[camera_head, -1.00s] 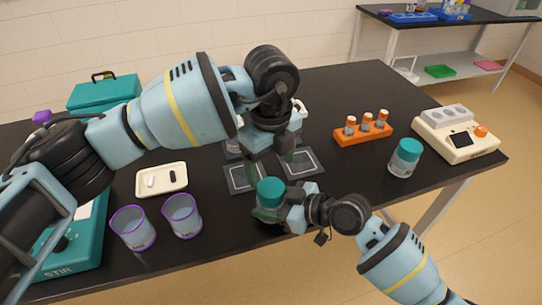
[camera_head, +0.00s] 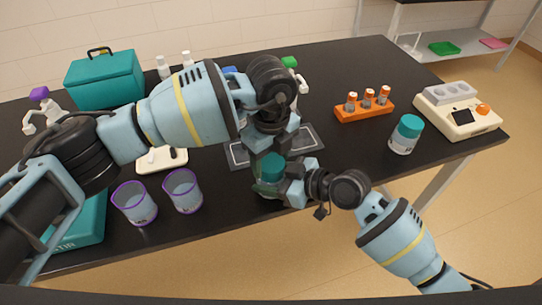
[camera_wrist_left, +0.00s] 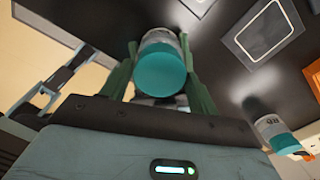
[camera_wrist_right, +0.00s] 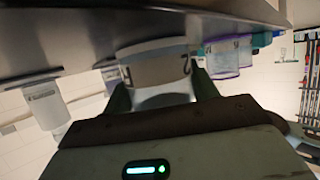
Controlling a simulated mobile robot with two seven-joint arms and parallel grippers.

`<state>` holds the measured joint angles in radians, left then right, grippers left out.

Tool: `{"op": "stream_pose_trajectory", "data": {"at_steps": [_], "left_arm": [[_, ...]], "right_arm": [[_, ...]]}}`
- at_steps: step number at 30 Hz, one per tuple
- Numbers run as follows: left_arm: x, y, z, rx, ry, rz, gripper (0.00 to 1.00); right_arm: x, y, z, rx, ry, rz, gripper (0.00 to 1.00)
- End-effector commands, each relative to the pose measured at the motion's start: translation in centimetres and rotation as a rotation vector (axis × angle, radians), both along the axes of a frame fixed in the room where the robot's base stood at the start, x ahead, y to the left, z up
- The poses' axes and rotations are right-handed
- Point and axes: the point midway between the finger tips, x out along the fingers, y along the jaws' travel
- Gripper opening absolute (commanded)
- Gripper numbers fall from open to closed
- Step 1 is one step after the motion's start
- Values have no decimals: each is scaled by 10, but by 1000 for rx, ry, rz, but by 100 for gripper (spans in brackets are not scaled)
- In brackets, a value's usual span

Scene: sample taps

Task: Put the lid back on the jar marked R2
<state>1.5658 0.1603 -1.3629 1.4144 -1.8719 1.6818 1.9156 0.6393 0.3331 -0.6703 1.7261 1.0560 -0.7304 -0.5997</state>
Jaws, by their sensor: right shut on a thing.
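A clear jar (camera_wrist_right: 155,70) with a teal lid (camera_head: 271,167) on top stands near the front edge of the table. The right wrist view shows its white label, with a 2 and a partly hidden letter. My right gripper (camera_head: 282,190) is shut on this jar from the right side. My left gripper (camera_head: 266,155) is just above and around the lid. In the left wrist view its fingers stand apart on both sides of the lid (camera_wrist_left: 162,70), and it looks open. A second teal-lidded jar (camera_head: 406,135) stands apart at the right, its label hard to read.
An orange rack (camera_head: 364,110) of small bottles and a cream device (camera_head: 457,112) stand at the right. Two purple-rimmed beakers (camera_head: 134,203) (camera_head: 183,190) and a white tray (camera_head: 150,165) stand at the left. Dark mats (camera_head: 305,138) lie behind the held jar.

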Motion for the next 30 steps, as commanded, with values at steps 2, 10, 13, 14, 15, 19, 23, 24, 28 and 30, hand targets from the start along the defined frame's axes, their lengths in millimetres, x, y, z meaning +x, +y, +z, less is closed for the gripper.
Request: {"op": "stream_pose_trajectory", "data": {"at_steps": [2, 10, 13, 14, 15, 19, 23, 24, 28, 30], "left_arm": [[0, 0, 0, 0, 0, 0, 49], [0, 0, 0, 0, 0, -19, 27], [0, 0, 1, 1, -1, -102, 27], [0, 0, 1, 0, -1, -133, 27], [0, 0, 1, 0, -1, -173, 27], [0, 0, 1, -1, -2, -266, 27], [0, 0, 1, -2, -1, -286, 27], [0, 0, 1, -2, -1, -286, 27], [0, 0, 1, -1, -1, -284, 27], [0, 0, 1, -1, -1, -284, 62]], "right_arm": [[0, 0, 0, 0, 0, 0, 0], [0, 0, 0, 0, 0, 0, 0], [0, 0, 0, 0, 0, 0, 0], [0, 0, 0, 0, 0, 0, 0], [0, 0, 0, 0, 0, 0, 0], [0, 0, 0, 0, 0, 0, 0], [0, 0, 0, 0, 0, 0, 0], [0, 0, 0, 0, 0, 0, 0], [0, 0, 0, 0, 0, 0, 0], [0, 0, 0, 0, 0, 0, 0]]}}
